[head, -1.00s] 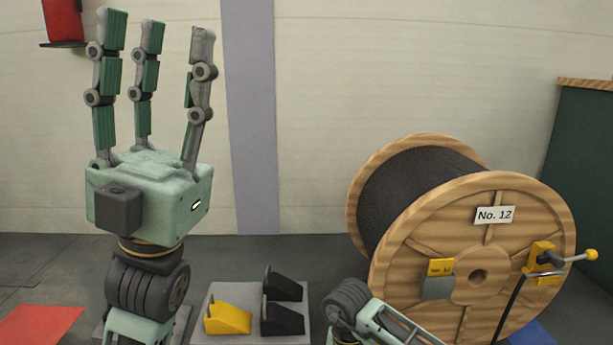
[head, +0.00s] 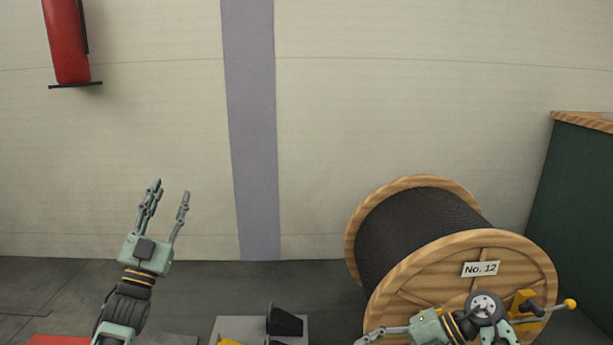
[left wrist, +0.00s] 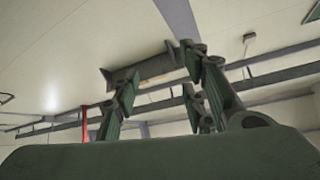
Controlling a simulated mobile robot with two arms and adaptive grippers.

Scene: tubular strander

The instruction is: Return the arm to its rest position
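My left gripper (head: 166,215) is raised at the left in the head view, fingers pointing up and spread apart, with nothing between them. In the left wrist view its fingers (left wrist: 160,95) stand apart against the ceiling, also empty. My right gripper (head: 372,336) shows at the bottom of the head view, in front of the reel, pointing left. Its fingers are seen edge-on and are partly cut off by the frame, so I cannot tell whether they are open.
A wooden cable reel (head: 405,285) labelled No. 12 stands at the right, with a yellow clamp (head: 524,304) on its face. A grey plate (head: 228,325) with black and yellow wedges lies on the floor. A red extinguisher (head: 66,40) hangs on the wall. A dark green cabinet (head: 578,195) stands far right.

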